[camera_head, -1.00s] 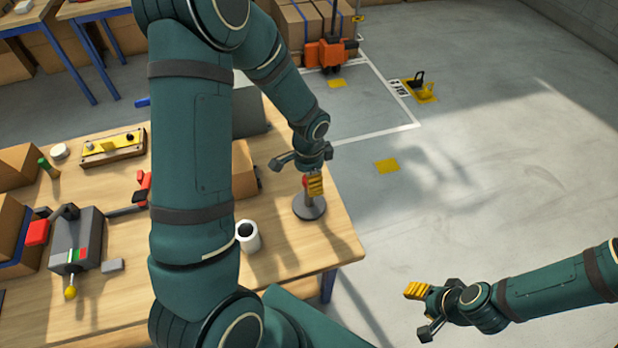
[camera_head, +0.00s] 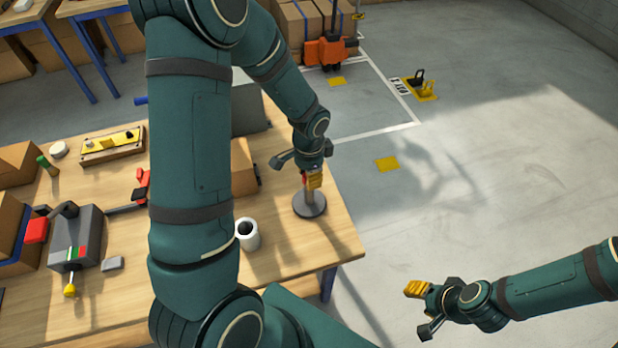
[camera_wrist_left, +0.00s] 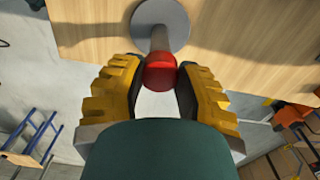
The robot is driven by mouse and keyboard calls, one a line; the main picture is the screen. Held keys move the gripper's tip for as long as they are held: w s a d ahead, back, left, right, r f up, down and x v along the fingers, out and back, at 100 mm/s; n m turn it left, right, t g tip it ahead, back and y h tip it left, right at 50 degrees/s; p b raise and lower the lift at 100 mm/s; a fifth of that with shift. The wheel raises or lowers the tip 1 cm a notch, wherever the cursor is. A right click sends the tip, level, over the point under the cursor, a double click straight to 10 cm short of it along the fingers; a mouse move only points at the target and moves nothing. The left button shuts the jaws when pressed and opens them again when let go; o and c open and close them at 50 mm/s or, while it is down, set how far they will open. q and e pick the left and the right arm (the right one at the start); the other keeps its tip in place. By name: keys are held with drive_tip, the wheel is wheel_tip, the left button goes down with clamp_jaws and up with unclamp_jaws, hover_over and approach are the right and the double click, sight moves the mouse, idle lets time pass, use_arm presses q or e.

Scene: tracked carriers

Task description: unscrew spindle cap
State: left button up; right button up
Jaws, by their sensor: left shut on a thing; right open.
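The spindle stands upright on a round grey base (camera_head: 310,205) near the right edge of the wooden table. Its red cap (camera_wrist_left: 160,72) sits at the top of the grey post (camera_wrist_left: 159,40) in the left wrist view. My left gripper (camera_head: 312,180) is over the spindle from above, its yellow fingers shut on the red cap, one on each side. In the head view the fingers hide most of the cap. My right gripper (camera_head: 418,306) is open and empty, out over the floor right of the table.
A white cup (camera_head: 247,236) stands on the table left of the spindle base. A cardboard box (camera_head: 243,170) and a grey case (camera_head: 248,118) are behind it. A grey device (camera_head: 76,236) stands at the left. The floor at right is largely clear.

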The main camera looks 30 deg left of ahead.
use_arm(q)
drive_tip(key=n+b, duration=0.1)
drive_tip(key=n, duration=0.2)
drive_tip(key=shift+f, duration=0.15)
drive_tip(key=n+b, duration=0.1)
drive_tip(key=n, duration=0.5)
drive_tip(key=n, duration=0.3)
drive_tip(key=shift+r, duration=0.2)
drive_tip(key=n+p, duration=0.2)
drive_tip(key=n, duration=0.3)
drive_tip(key=shift+s, duration=0.1)
drive_tip(key=shift+n, duration=0.6)
drive_tip(key=shift+f, duration=0.1)
